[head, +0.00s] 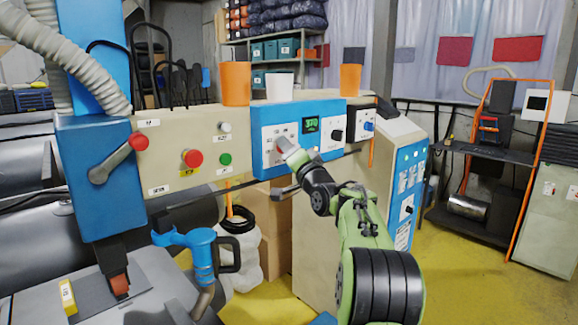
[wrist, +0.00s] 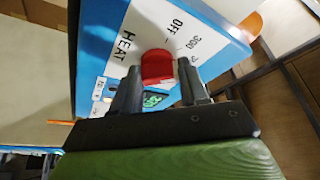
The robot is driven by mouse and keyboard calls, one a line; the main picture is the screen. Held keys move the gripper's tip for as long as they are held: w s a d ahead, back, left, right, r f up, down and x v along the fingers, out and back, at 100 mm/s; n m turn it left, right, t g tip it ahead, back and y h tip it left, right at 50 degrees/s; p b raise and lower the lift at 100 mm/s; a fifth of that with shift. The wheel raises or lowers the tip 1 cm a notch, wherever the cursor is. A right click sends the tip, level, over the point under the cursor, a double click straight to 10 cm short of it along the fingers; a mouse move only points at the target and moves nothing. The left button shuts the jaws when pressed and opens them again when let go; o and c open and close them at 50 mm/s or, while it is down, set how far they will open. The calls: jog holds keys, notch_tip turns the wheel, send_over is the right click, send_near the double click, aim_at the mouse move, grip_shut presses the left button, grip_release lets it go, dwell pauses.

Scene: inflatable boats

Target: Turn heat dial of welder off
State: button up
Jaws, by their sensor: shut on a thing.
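The red heat dial (wrist: 157,66) sits on the white face of the welder's blue control panel (wrist: 222,22). The words HEAT, OFF and 300 are printed around it. My gripper (wrist: 158,74) has one finger on each side of the dial and is shut on it. In the head view my gripper (head: 284,146) reaches the blue panel (head: 327,110) from the lower right and hides most of the dial. A green lit display (head: 312,126) reads what looks like 370. I cannot tell exactly which mark the dial points to.
Beside the display is a black knob (head: 337,135). To the left are a red button (head: 192,158), a green button (head: 225,159) and a red-knobbed lever (head: 138,141). Orange cup (head: 236,83) and white cup (head: 280,87) stand on top. A blue hand tool (head: 202,252) is below.

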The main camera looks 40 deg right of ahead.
jog(key=n+y+b, duration=0.1)
jog(key=n, duration=0.1)
jog(key=n+t+y, duration=0.1)
jog(key=n, duration=0.2)
jog(key=n+t+y+b, duration=0.1)
jog(key=n, duration=0.1)
jog(key=shift+d+f+b, duration=0.2)
jog(key=shift+f+b, duration=0.1)
jog(key=shift+f, duration=0.05)
jog(key=n+y, duration=0.1)
jog(key=n, duration=0.1)
jog(key=n+y+p, duration=0.1)
jog(key=n, duration=0.2)
jog(key=shift+d+y, duration=0.1)
jog(key=shift+y, duration=0.3)
jog(key=shift+n+y+p, duration=1)
jog(key=shift+n+y, duration=0.2)
jog(key=shift+n, duration=1.1)
jog(key=o, duration=1)
jog(key=shift+r, duration=0.1)
jog(key=shift+o, duration=0.2)
jog(key=b+v, duration=0.6)
jog(key=v, duration=0.9)
jog(key=shift+s+f, duration=0.25)
jog(key=shift+f, duration=0.1)
